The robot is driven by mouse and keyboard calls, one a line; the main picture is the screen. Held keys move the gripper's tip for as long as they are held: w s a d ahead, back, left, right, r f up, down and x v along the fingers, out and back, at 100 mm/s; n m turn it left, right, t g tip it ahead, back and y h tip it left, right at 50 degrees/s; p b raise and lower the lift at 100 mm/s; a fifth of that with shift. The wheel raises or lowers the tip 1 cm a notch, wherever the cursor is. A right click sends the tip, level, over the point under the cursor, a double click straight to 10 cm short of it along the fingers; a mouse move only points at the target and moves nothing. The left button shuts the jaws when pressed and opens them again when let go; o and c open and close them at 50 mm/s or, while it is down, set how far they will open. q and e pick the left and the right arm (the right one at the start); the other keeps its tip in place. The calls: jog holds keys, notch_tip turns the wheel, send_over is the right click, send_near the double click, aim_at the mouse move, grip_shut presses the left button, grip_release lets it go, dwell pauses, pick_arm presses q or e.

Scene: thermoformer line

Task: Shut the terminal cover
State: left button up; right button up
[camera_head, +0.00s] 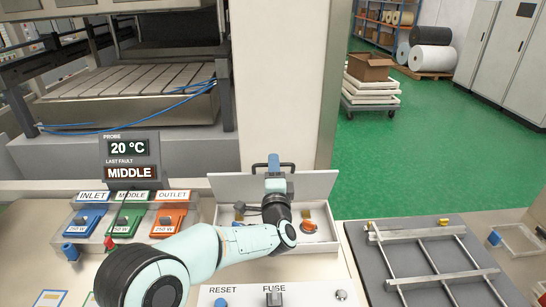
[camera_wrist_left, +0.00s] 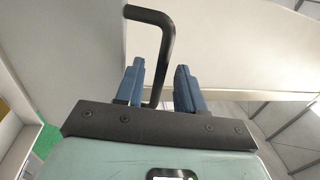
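The terminal cover (camera_head: 222,186) is a white panel standing raised at the back of a shallow white box (camera_head: 330,243). A black bent handle (camera_wrist_left: 167,45) shows in the left wrist view. My left gripper (camera_head: 274,164) is at the cover's top edge, with my arm reaching across the box. Its blue fingers (camera_wrist_left: 160,82) are apart, with the handle's lower end between them and a gap visible on the right. Whether a finger touches the handle I cannot tell. My forearm and wrist hide the middle of the cover and part of the box inside. My right gripper is not in view.
A display (camera_head: 132,160) reads 20 °C and MIDDLE. Blue, green and orange modules (camera_head: 170,222) stand left of the box. A panel marked RESET and FUSE (camera_head: 245,297) is in front. A metal frame (camera_head: 420,240) lies on a dark mat at the right. A pale column (camera_head: 278,80) rises behind.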

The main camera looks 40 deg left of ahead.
pick_arm(q)
jog(key=shift+p+x, duration=0.3)
jog(key=shift+x, duration=1.3)
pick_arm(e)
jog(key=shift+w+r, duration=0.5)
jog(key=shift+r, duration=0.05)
